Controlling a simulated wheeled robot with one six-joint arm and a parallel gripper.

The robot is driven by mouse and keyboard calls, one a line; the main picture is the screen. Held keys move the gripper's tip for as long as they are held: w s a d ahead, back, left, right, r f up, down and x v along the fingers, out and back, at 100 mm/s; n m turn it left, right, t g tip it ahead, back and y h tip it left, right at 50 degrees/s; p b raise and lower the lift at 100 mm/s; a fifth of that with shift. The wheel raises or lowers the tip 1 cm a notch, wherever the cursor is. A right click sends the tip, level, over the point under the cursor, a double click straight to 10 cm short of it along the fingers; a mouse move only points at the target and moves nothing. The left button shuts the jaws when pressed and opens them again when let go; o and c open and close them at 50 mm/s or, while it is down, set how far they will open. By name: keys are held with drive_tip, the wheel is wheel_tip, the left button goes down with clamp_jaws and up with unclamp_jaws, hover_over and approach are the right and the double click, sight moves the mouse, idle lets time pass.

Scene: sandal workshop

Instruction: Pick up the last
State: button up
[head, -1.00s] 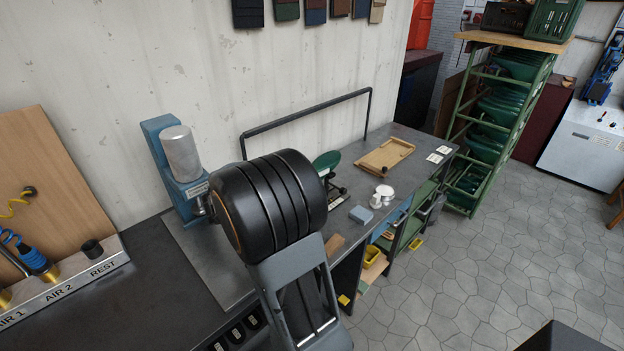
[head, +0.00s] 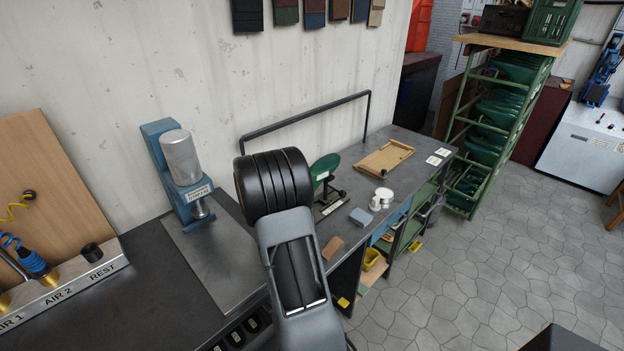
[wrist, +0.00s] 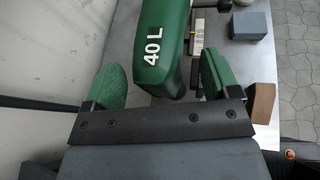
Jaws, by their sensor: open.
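The last is green with a white "40 L" mark and shows in the wrist view (wrist: 160,40), reaching in from the top edge. In the head view the green last (head: 324,166) is on a dark stand on the bench, partly hidden by my arm. My gripper (wrist: 161,72) is open, with one green-padded finger on each side of the last's near end in the wrist view. I cannot tell how far above the last the fingers are. In the head view my gripper is hidden behind my arm.
A blue press (head: 178,170) stands left on the bench (head: 225,262). A grey-blue block (head: 361,216), a brown block (head: 333,247), white pots (head: 382,197) and a wooden tray (head: 385,158) lie around the stand. A dark rail (head: 305,114) runs behind.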

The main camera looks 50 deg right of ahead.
drive_tip(key=shift+x, duration=1.2)
drive_tip(key=shift+r, duration=0.1)
drive_tip(key=c, duration=1)
wheel_tip(320, 180, up, 10)
drive_tip(key=shift+r+p, duration=0.1)
drive_tip(key=shift+p, duration=0.35)
drive_tip(key=c, duration=0.5)
